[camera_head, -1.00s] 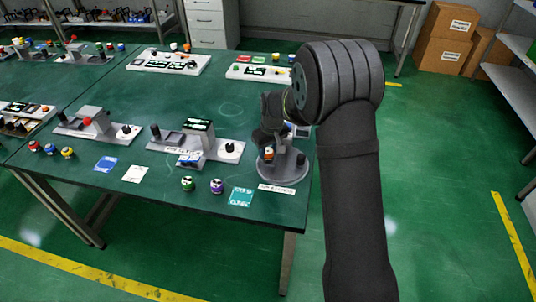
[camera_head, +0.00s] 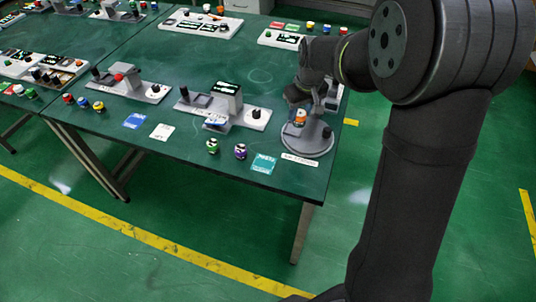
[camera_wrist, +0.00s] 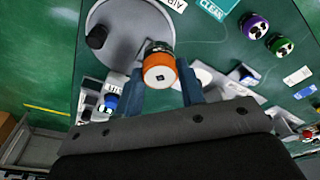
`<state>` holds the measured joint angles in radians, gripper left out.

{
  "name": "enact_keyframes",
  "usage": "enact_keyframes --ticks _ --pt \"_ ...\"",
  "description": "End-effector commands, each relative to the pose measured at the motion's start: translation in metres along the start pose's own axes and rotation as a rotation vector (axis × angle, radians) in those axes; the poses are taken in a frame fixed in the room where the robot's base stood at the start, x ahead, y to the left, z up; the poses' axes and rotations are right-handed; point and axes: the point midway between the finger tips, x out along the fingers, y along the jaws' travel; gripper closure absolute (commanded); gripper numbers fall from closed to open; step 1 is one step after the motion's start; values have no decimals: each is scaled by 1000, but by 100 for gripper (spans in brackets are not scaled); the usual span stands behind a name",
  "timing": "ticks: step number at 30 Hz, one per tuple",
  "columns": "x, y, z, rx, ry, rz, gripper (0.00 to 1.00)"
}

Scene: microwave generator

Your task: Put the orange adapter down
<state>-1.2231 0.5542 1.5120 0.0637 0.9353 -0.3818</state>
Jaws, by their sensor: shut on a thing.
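The orange adapter (camera_wrist: 159,72) is between my two blue-grey fingertips in the wrist view, orange with a light end face and a darker part beyond it. My gripper (camera_wrist: 160,88) is shut on it. In the head view the orange adapter (camera_head: 300,117) shows small below my gripper (camera_head: 299,106), over the left part of a grey round base (camera_head: 312,148). The round base (camera_wrist: 118,22) also fills the top of the wrist view beyond the adapter. I cannot tell whether the adapter touches the base.
A dark knob (camera_head: 327,132) stands on the round base's right side. A teal CLEAN card (camera_head: 264,164), a white label (camera_head: 299,160), a green adapter (camera_head: 213,146) and a purple adapter (camera_head: 240,152) lie near the front edge. A grey fixture (camera_head: 225,105) stands to the left.

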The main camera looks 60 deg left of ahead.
Motion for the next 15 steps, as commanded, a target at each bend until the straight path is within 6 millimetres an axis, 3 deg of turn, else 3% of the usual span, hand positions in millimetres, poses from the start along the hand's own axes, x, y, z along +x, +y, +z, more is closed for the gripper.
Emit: enact_keyframes --ticks 3,9,15 --pt "-5 -14 34 0 1 0 91" --pt "-7 -29 73 0 1 0 91" --pt "1 -42 80 -3 -1 0 91"
